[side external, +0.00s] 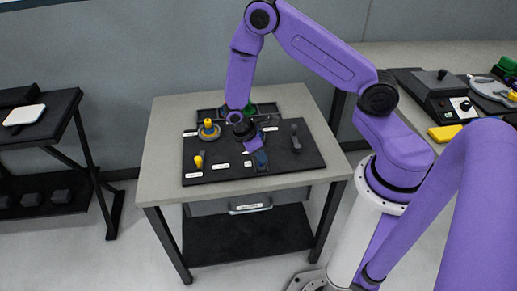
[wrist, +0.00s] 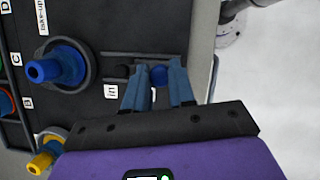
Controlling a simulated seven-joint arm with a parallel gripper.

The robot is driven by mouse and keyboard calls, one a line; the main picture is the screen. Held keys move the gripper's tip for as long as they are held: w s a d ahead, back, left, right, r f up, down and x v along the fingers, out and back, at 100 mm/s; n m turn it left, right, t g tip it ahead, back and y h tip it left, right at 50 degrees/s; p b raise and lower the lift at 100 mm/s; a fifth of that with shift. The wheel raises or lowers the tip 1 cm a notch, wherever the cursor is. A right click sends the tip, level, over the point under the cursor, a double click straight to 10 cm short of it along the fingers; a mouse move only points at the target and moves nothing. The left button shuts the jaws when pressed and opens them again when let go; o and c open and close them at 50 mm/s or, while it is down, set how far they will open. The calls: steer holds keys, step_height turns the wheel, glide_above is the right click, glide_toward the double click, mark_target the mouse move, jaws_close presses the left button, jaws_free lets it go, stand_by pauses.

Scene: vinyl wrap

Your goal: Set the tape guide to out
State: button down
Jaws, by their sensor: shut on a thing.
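In the wrist view, a small round blue knob (wrist: 158,75) sits at a dark slotted track on the black panel; I take it to be the tape guide. A white label reading "in" (wrist: 111,91) lies beside the left end of the track. My gripper (wrist: 159,86) has its two blue-grey fingers on either side of the knob and is shut on it. In the side view my gripper (side external: 260,160) reaches down to the front part of the panel, and its fingers hide the knob. No "out" label is readable.
A larger blue knob on a round dial (wrist: 57,66) stands left of the track. A yellow knob (side external: 208,124) and a yellow post (side external: 198,161) are on the panel's left. A dark lever (side external: 295,138) stands right. Bins (side external: 207,113) line the back.

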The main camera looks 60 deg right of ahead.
steer(key=shift+s+a, duration=0.2)
steer(key=c, duration=0.9)
jaws_free()
steer(key=shift+c, duration=0.2)
steer(key=shift+r, duration=0.1)
steer(key=shift+w+r, duration=0.15)
steer(key=shift+r, duration=0.1)
steer(key=v, duration=1.6)
steer(key=shift+a+r, duration=0.2)
steer(key=shift+r, duration=0.15)
